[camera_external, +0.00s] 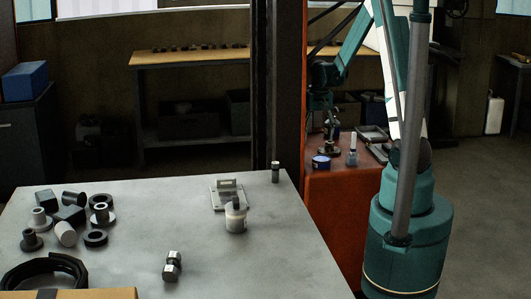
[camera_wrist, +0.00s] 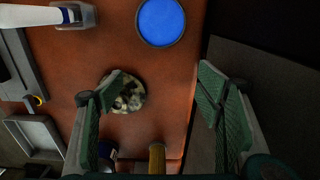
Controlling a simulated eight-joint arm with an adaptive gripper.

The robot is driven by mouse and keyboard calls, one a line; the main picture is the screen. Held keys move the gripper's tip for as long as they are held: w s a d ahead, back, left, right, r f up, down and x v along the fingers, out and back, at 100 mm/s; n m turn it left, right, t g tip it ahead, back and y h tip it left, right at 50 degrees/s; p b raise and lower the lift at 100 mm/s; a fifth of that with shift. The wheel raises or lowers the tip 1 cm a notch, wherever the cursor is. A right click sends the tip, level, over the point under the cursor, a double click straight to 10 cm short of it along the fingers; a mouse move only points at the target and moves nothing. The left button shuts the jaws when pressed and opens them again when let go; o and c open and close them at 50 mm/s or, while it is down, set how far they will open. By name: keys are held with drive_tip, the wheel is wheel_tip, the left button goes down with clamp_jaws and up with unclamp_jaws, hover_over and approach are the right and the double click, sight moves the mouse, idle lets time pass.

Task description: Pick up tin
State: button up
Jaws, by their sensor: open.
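A round tin with a bright blue lid (camera_wrist: 161,21) lies on the red-brown cabinet top, at the top centre of the wrist view. In the external view the blue tin (camera_external: 321,162) sits near the cabinet's left front edge. My gripper (camera_wrist: 163,90) is open, with nothing between its green fingers. In the wrist view the tin lies above the gap between the fingertips, apart from them. The external view shows my gripper (camera_external: 319,112) above the cabinet, dark and partly unclear.
A round mottled piece (camera_wrist: 130,98) shows beside the left finger. A white bottle (camera_wrist: 70,13), a grey tray (camera_wrist: 36,133) and a wooden handle (camera_wrist: 157,158) are also near. The cabinet edge drops away at right. A grey table (camera_external: 130,235) holds several metal parts.

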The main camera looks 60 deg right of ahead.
drive_tip(key=m, duration=0.2)
hover_over(321, 159)
drive_tip(key=shift+d, duration=0.2)
drive_tip(key=shift+f, duration=0.1)
drive_tip(key=shift+f, duration=1.3)
drive_tip(key=shift+f+b, duration=0.7)
drive_tip(key=shift+f, duration=1.9)
drive_tip(key=c, duration=1.2)
drive_tip(key=shift+o, duration=0.2)
drive_tip(key=shift+r, duration=0.15)
